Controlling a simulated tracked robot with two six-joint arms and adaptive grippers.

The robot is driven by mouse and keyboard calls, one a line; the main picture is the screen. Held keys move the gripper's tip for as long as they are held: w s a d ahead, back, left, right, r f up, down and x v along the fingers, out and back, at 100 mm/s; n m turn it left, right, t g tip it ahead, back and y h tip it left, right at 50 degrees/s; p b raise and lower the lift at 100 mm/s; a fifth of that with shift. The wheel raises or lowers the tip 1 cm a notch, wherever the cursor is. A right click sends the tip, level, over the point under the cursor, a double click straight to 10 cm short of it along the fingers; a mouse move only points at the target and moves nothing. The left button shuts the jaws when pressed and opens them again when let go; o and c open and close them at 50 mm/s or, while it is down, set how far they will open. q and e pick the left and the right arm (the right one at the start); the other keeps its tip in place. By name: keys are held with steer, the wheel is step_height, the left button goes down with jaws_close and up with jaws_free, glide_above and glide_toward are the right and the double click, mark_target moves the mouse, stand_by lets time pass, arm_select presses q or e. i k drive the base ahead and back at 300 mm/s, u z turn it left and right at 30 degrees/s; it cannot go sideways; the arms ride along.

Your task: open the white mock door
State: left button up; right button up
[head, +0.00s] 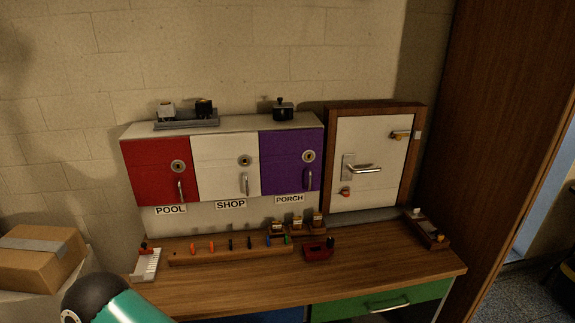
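The white mock door (349,133) stands at the back right of the workbench in a brown wooden frame (329,168). Its panel sits flush in the frame and looks closed. A silver lever handle (365,169) on a plate is on its left side, lying level. A small brass-coloured latch or bolt (400,134) is at its upper right, and a small red and brass part (345,192) is below the handle. Neither gripper shows in the head view. A dark rounded and green part at the bottom left looks like my own arm.
Red (152,173), white (222,165) and purple (278,166) cabinets labelled POOL, SHOP and PORCH stand left of the door. A wooden rack (215,256) with several coloured items, a dark red block (318,252) and a wooden tray (425,228) are on the workbench (350,275). A cardboard box (38,257) is at left.

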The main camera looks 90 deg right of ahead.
mark_target(362, 142)
steer(key=k, duration=2.15)
steer(key=u, duration=2.2)
steer(key=i, duration=0.1)
steer(key=z, duration=3.75)
steer(key=i, duration=1)
steer(key=u, duration=0.05)
